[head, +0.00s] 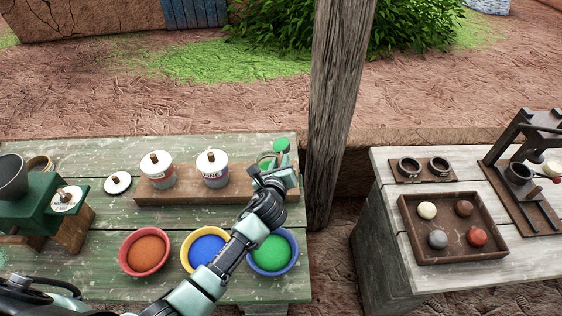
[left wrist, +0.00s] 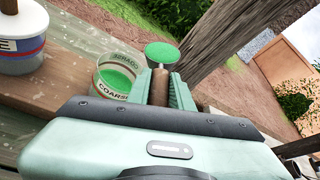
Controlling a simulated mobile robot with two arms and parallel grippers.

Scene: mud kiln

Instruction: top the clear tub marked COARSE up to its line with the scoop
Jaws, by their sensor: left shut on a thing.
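My left gripper (head: 277,170) is shut on the handle of the scoop (head: 281,146). In the left wrist view the scoop (left wrist: 162,53) carries green powder and its brown handle sits between the fingers (left wrist: 162,88). The clear tub marked COARSE (left wrist: 114,80) stands just left of the scoop and holds green powder; its fill line cannot be made out clearly. In the head view the tub (head: 265,162) is partly hidden behind my gripper, at the right end of a wooden board. The blue bowl (head: 293,265) of green powder is nearer, partly behind my arm. My right gripper is out of view.
Two lidded tubs (head: 160,179) (head: 214,178) stand on the board (head: 190,197). A loose lid (head: 118,183) and a green grinder (head: 38,207) are left. Red (head: 124,257) and yellow (head: 187,262) bowls stand in front. A post (head: 338,100) rises behind the right edge.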

